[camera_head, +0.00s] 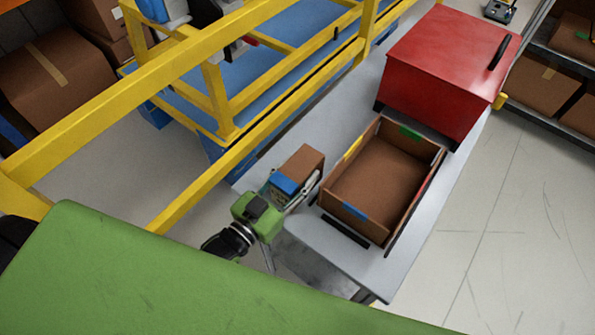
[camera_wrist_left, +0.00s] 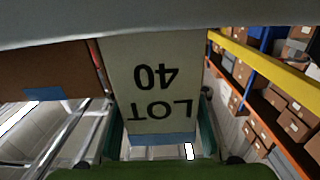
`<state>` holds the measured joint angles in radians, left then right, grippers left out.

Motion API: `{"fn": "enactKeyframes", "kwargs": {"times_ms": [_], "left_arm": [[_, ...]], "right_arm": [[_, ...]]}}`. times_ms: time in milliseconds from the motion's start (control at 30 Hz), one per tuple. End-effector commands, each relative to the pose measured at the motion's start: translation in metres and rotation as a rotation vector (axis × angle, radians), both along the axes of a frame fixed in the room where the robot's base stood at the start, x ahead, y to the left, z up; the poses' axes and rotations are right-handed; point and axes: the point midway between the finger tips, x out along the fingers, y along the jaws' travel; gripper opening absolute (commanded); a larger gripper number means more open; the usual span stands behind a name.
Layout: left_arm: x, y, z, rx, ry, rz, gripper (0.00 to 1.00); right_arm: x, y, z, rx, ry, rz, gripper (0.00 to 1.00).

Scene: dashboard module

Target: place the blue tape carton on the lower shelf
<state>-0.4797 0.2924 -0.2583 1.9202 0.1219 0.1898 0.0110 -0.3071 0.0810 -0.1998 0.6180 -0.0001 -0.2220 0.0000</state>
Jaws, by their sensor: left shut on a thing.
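The blue tape carton (camera_head: 305,162) is a small brown box with a blue band. My left gripper (camera_head: 295,186) is shut on it, with a finger along its side, beside the left edge of the grey table in the head view. In the left wrist view the carton (camera_wrist_left: 160,60) fills the space between the fingers. Its pale label reads LOT 40 upside down, and the blue band is nearest the gripper. A darker grey surface (camera_head: 312,252) shows near the table's front end; I cannot tell whether it is the lower shelf. My right gripper is not in view.
An open brown box (camera_head: 372,190) with coloured tape marks stands on the grey table (camera_head: 360,267), with a red case (camera_head: 440,70) behind it. Yellow rails (camera_head: 200,195) run along the left. Shelves with cartons (camera_head: 545,85) stand at the far right.

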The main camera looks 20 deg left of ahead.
Motion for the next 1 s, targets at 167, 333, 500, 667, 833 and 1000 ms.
{"fn": "enactKeyframes", "kwargs": {"times_ms": [167,333,500,667,833,1000], "left_arm": [[0.000,0.000,-0.001,-0.002,-0.005,0.000,0.02],[0.000,0.000,-0.002,0.000,0.000,0.000,0.58],[0.000,0.000,-0.002,0.000,0.000,0.000,0.58],[-0.001,0.000,0.002,0.000,0.001,0.000,0.58],[-0.023,0.008,-0.003,0.001,0.005,0.000,0.58],[-0.056,0.019,-0.003,0.001,0.005,0.000,0.58]], "right_arm": [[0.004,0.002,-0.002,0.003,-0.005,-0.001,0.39],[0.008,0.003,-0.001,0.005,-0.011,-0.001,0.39],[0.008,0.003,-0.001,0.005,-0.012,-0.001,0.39],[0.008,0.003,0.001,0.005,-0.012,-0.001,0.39],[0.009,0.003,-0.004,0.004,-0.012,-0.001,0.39],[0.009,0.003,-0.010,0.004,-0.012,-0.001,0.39]]}}
